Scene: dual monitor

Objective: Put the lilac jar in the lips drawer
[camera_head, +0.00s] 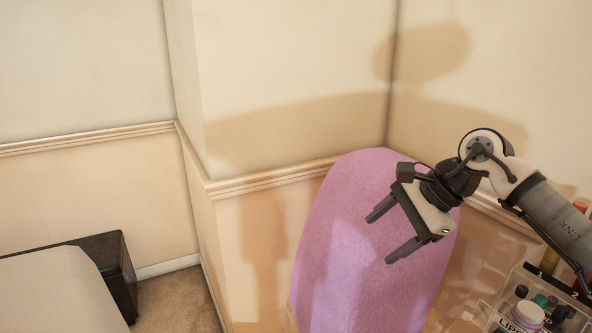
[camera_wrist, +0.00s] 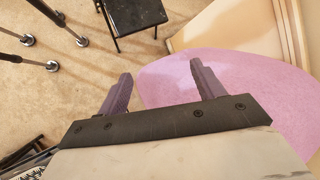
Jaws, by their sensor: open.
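My gripper (camera_head: 378,240) is open and empty. It hangs in the air in front of a purple chair back, its fingers pointing down and left. The wrist view also shows the open fingers (camera_wrist: 160,70) with nothing between them. A jar with a pale lid and a lilac side (camera_head: 527,314) is at the lower right of the head view, in or on a clear organizer (camera_head: 515,285). The gripper is well up and left of it. A partly cut-off label starting with "LIP" (camera_head: 512,324) shows at the bottom edge. Whether its drawer is open cannot be told.
The purple chair (camera_head: 335,265) stands close behind the gripper, against the wall corner. Small bottles (camera_head: 553,303) crowd the organizer near the jar. A dark bench or box (camera_head: 120,275) is at the lower left. In the wrist view, a black stool (camera_wrist: 133,15) stands on carpet.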

